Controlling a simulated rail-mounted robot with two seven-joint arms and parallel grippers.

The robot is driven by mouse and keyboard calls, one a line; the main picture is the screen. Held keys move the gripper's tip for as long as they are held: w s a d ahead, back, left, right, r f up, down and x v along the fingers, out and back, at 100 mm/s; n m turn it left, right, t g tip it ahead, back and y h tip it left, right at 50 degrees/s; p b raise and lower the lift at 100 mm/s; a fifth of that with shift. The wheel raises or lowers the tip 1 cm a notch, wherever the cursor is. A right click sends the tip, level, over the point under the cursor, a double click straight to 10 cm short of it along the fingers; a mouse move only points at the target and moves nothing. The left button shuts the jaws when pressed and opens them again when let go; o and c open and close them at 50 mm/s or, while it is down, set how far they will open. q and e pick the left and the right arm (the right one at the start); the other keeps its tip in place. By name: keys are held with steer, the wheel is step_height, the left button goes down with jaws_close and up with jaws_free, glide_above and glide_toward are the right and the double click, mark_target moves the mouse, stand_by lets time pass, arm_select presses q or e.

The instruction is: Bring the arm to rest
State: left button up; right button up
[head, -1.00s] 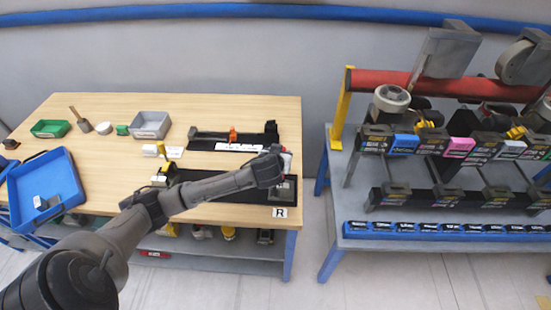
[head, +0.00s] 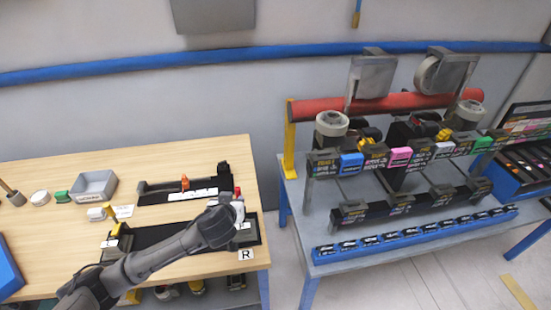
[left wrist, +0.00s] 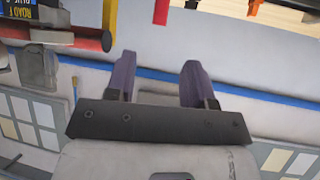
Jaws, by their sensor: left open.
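My left arm comes in from the lower left in the head view and reaches over the right part of the wooden table (head: 60,165). Its gripper end is at the dark wrist, close to the black fixture near the table's right edge; the fingers are hard to make out there. In the left wrist view my left gripper (left wrist: 158,75) shows two purple fingers spread apart with nothing between them. My right gripper is not in view.
A grey bin (head: 94,187) and a black tray with an orange part (head: 185,183) are on the table. A label marked R (head: 246,254) is at its front right.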

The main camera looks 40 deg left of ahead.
arm_select(q)
steer(key=s+d+m+h, duration=0.3)
steer(key=s+d+m, duration=0.3)
steer(key=d+m, duration=0.5)
steer(key=s+d+f+n+g+h, duration=0.1)
steer(key=s+d+f+g+h, duration=0.15)
steer(key=s+d+f, duration=0.6)
steer(key=s+d+f+n+g+h, duration=0.1)
steer(key=s+f+g, duration=0.3)
steer(key=s, duration=0.9)
step_height(320, 180, up, 21)
steer(key=p, duration=2.2)
steer(key=shift+s+a+r+t+p, duration=0.15)
steer(key=shift+s+r+t+p, duration=0.05)
steer(key=shift+t+p, duration=0.2)
